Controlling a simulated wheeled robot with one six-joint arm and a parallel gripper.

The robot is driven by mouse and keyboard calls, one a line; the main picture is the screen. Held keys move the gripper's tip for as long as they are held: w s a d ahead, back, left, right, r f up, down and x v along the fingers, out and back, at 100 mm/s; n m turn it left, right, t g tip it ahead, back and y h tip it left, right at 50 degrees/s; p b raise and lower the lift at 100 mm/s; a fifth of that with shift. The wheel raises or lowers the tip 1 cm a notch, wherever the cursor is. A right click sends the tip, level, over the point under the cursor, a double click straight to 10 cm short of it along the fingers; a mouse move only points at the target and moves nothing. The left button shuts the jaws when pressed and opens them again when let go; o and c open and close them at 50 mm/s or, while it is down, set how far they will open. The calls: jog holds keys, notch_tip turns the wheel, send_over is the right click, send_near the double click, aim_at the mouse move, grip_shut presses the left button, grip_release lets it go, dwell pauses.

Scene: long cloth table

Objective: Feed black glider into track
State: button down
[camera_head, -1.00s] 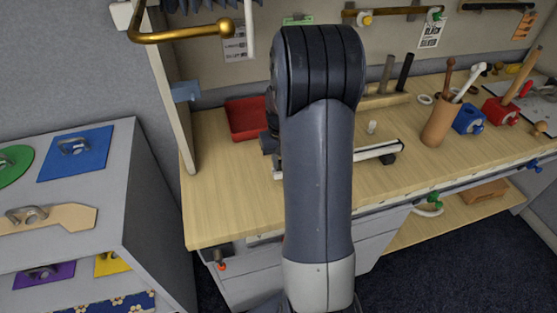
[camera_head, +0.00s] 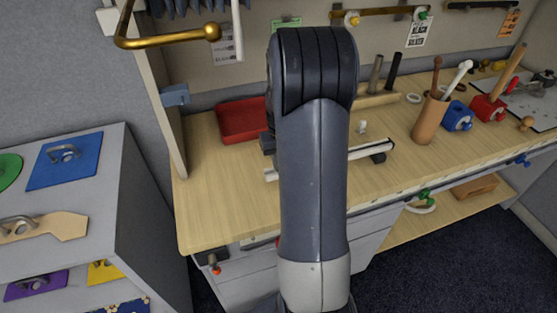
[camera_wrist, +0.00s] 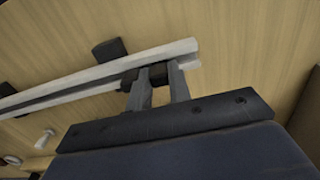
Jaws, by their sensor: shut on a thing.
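The black glider (camera_wrist: 157,74) is a small dark block between my gripper's fingertips. My gripper (camera_wrist: 158,86) is shut on it at the track's right end in the wrist view. The pale track (camera_wrist: 70,87) is a long grooved rail lying on the wooden worktop. The glider appears in line with the groove near that end; I cannot tell whether it is inside. In the head view the track (camera_head: 372,149) shows to the right of my arm, which hides the glider and the fingertips.
A dark block (camera_wrist: 109,49) sits beside the track's far side in the wrist view. A white peg (camera_head: 362,127) stands behind the track. A red tray (camera_head: 240,121) lies at the back left, and a brown cup (camera_head: 430,119) with sticks stands right. The front-left worktop is clear.

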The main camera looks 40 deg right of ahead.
jog(key=shift+s+d, duration=0.3)
jog(key=shift+d, duration=0.65)
jog(key=c, duration=1.2)
grip_release()
jog(key=shift+c, duration=0.2)
jog(key=shift+r, duration=0.1)
notch_tip(320, 180, up, 11)
jog(key=p, duration=0.8)
jog(key=shift+f, duration=0.25)
notch_tip(320, 180, down, 11)
jog(key=b, duration=0.8)
jog(key=shift+r, duration=0.1)
jog(key=shift+w+a, duration=0.1)
jog(key=shift+a, duration=0.15)
